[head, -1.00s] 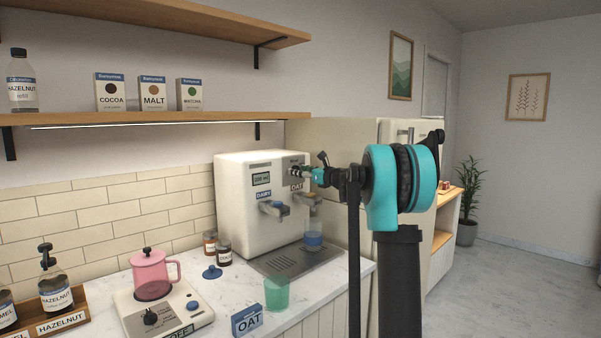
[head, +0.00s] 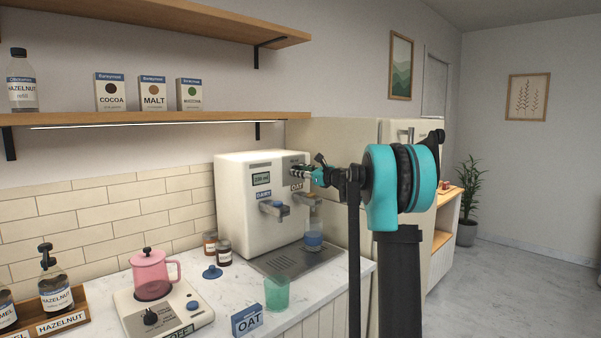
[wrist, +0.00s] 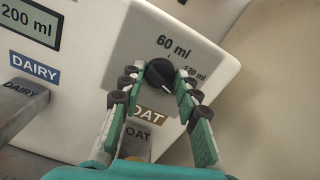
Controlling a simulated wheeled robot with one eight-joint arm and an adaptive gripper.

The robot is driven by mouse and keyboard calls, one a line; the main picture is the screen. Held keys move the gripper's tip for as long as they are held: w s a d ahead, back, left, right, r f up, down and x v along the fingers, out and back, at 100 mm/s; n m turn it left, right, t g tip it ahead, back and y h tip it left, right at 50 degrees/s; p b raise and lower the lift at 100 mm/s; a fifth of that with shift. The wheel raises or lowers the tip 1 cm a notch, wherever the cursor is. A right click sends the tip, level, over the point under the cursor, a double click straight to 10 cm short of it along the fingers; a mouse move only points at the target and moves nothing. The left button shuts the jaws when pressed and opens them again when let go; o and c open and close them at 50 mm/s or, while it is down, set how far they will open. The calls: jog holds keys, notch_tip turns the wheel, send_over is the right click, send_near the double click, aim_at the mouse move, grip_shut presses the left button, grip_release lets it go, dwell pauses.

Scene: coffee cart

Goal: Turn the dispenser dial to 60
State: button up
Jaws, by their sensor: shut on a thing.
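The dispenser (head: 235,190) is a cream box on the counter. Its black round dial (wrist: 159,73) sits on a grey panel above the OAT label in the wrist view. A light pointer line on the dial's lower part is hard to read. My gripper (wrist: 160,84) is shut on the dial, one finger on each side; in the head view my gripper (head: 308,171) reaches the dispenser's front and hides the dial. The display (wrist: 28,24) reads 200 ml.
Two spouts, DAIRY (head: 274,209) and OAT (head: 305,197), stick out below the panel. A clear cup (head: 313,236) stands under the OAT spout on the drip tray (head: 278,263).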

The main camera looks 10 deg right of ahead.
jog(key=n, duration=0.5)
jog(key=shift+n, duration=0.3)
jog(key=n, duration=0.5)
jog(key=shift+f, duration=0.1)
jog(key=n, duration=0.5)
jog(key=shift+a+n, duration=0.1)
jog(key=shift+n, duration=0.3)
jog(key=n, duration=0.4)
jog(key=shift+f+n, duration=0.1)
jog(key=shift+n, duration=0.3)
jog(key=shift+s+n, duration=0.1)
jog(key=shift+n, duration=0.2)
jog(key=o, duration=1.2)
jog(key=shift+c, duration=0.2)
